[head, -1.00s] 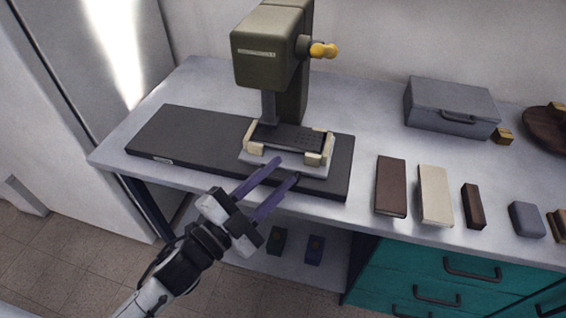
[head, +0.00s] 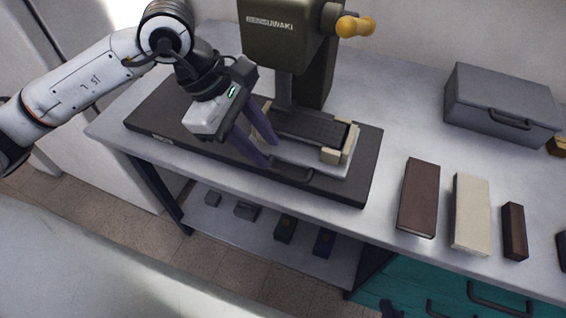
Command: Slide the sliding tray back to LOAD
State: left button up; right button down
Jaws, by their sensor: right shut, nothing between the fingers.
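The sliding tray (head: 335,165) is a pale plate with cream corner blocks and a dark pad on top. It sits on the long black base (head: 365,188), towards its right end, below the head of the olive-green press (head: 270,35). A dark handle (head: 297,174) shows at the tray's front. My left gripper (head: 269,152) is open over the tray's left front, its purple fingers apart and hiding that corner. I cannot tell whether they touch the tray. My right gripper (head: 390,308) shows only as a small dark tip at the bottom edge.
A small pale label (head: 160,138) is on the base's front left; its text is unreadable. Brown (head: 420,195) and cream (head: 471,215) blocks lie right of the base. A grey case (head: 500,105) stands behind them. The press has a yellow knob (head: 355,26).

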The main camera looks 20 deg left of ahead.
aim_at(287, 175)
pick_arm(q)
jog(key=x, duration=0.8)
jog(key=shift+d+f+p, duration=0.1)
jog(key=shift+d+p, duration=0.05)
jog(key=shift+p, duration=0.15)
grip_shut()
